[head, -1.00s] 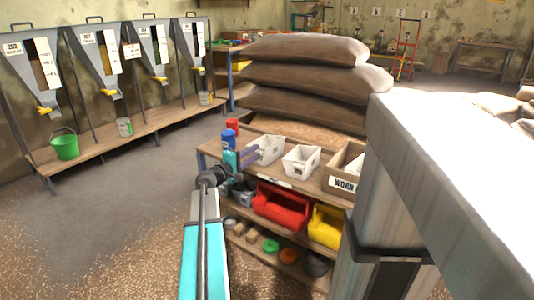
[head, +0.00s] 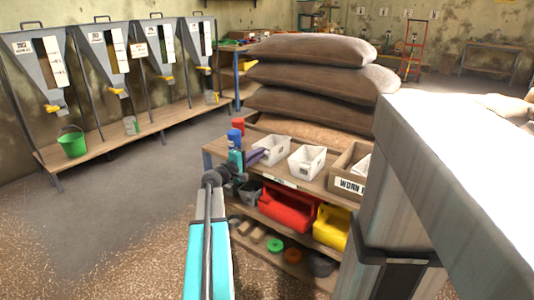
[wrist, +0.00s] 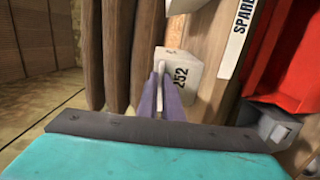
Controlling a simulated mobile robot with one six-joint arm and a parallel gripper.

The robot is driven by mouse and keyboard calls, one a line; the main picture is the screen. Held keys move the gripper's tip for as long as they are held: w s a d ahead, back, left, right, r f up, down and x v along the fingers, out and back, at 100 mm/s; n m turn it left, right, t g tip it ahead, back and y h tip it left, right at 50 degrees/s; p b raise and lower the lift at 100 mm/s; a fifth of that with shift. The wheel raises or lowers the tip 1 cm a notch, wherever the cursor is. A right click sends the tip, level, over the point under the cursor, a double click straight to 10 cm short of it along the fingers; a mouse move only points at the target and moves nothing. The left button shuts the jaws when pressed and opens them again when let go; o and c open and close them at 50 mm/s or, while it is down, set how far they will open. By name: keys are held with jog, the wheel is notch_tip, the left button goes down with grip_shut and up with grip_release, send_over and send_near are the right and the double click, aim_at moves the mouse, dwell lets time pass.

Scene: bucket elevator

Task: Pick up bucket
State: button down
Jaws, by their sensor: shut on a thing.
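A small white bucket (head: 273,150) with dark markings is at the left end of the wooden shelf top. In the wrist view the white bucket (wrist: 178,72) shows the number 252. My gripper (head: 262,154) reaches it from the left, and its purple fingers (wrist: 160,78) are shut on the near wall of this bucket. I cannot tell whether the bucket rests on the shelf or is slightly clear of it. A second white bucket (head: 307,161) stands to its right. A green bucket (head: 73,142) stands apart on the low bench at far left.
Stacked brown sacks (head: 315,75) rise just behind the bucket. A worn-parts box (head: 351,170) stands to the right. Red (head: 288,208) and yellow (head: 332,227) bins sit below. Blue and red containers (head: 237,128) stand near my gripper. Open floor lies left.

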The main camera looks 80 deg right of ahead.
jog(key=shift+r, duration=0.1)
notch_tip(320, 180, up, 10)
jog(key=p, duration=0.3)
dwell(0.8)
jog(key=v, duration=0.8)
jog(key=shift+b, duration=0.45)
dwell(0.5)
jog(key=shift+s, duration=0.2)
dwell(1.3)
